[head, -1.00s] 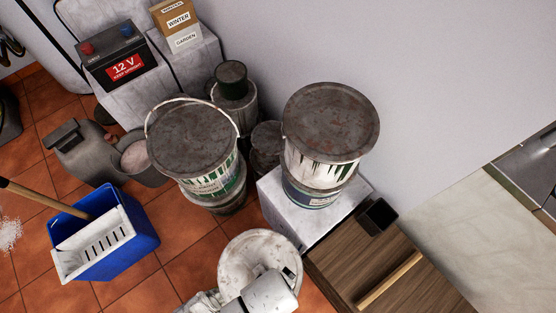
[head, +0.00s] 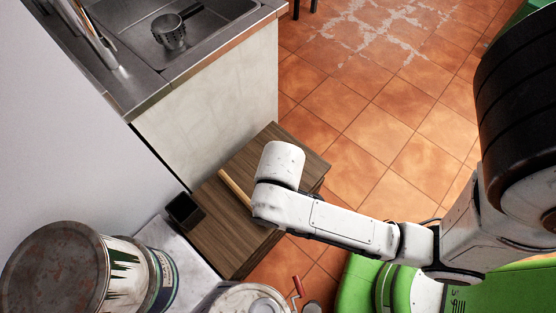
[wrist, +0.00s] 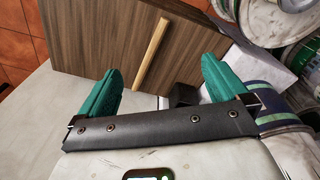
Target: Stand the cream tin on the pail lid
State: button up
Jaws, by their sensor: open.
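My gripper (wrist: 161,66) is open and empty in the wrist view, its two teal fingers wide apart. In the head view its fingers are hidden behind my arm. I cannot single out a cream tin for sure. A large pail with a rusty, grey-brown lid (head: 52,268) and dark green drips stands at lower left of the head view. A blue-banded tin (head: 162,282) shows at its right side. The wrist view shows a blue-banded tin (wrist: 268,118) and a whitish pail (wrist: 275,22) at right, both outside the fingers. I cannot tell which lid is the pail lid.
A brown wooden cabinet (head: 235,225) carries a pale wooden bar (head: 236,190). A small black box (head: 185,211) stands beside it. A splattered white lid (head: 245,300) is cut off at the bottom. A sink unit (head: 215,95) stands behind. Tiled floor (head: 370,130) is open at right.

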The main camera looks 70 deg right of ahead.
jog(key=d+m, duration=0.1)
jog(key=s+d+r, duration=0.1)
jog(key=d, duration=0.1)
jog(key=s+d+m, duration=0.1)
jog(key=shift+d+r+m, duration=0.25)
jog(key=shift+d+m, duration=0.05)
jog(key=shift+d, duration=0.05)
jog(key=shift+r+p, duration=0.45)
dwell(0.5)
